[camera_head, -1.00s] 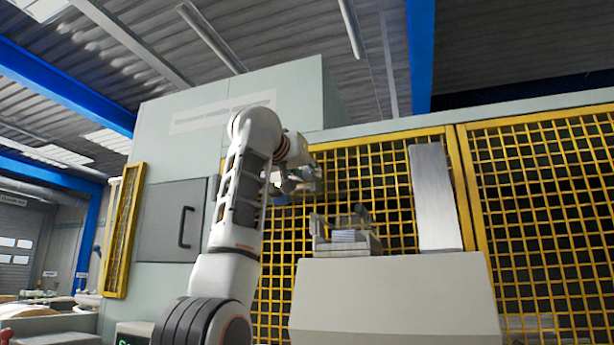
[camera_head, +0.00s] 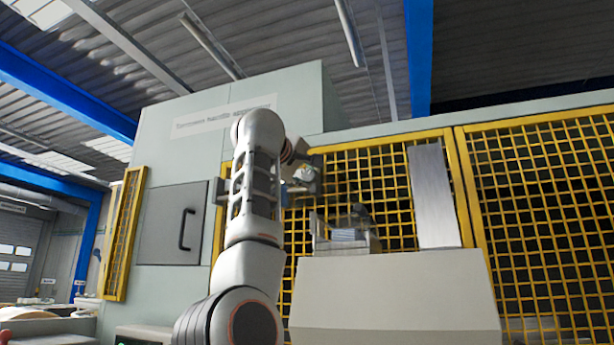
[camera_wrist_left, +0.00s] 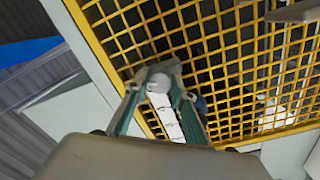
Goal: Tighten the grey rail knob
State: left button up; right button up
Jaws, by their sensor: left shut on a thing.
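In the left wrist view, a pale grey rounded knob (camera_wrist_left: 158,82) sits between the fingertips of my left gripper (camera_wrist_left: 160,75). It looks like the grey rail knob, and the fingers are shut on it. A white strip with marks (camera_wrist_left: 167,120), perhaps the rail's scale, runs from it between the fingers. In the head view, my left gripper (camera_head: 304,180) is in front of the yellow mesh guard, and the knob is too small and covered to make out. My right gripper is not in view.
The yellow mesh guard (camera_head: 388,143) stands close behind the gripper. Below and right is a grey housing (camera_head: 395,295) with a small fixture (camera_head: 345,242) on top. A metal panel (camera_head: 434,195) stands right of it. A cabinet door (camera_head: 170,222) is at left.

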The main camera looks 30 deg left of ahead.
pick_arm(q)
jog(key=n, duration=0.3)
jog(key=shift+n+p, duration=0.35)
jog(key=shift+n, duration=0.55)
jog(key=o, duration=1.1)
jog(key=v, duration=0.7)
jog(key=shift+s, duration=0.3)
jog(key=shift+d, duration=0.1)
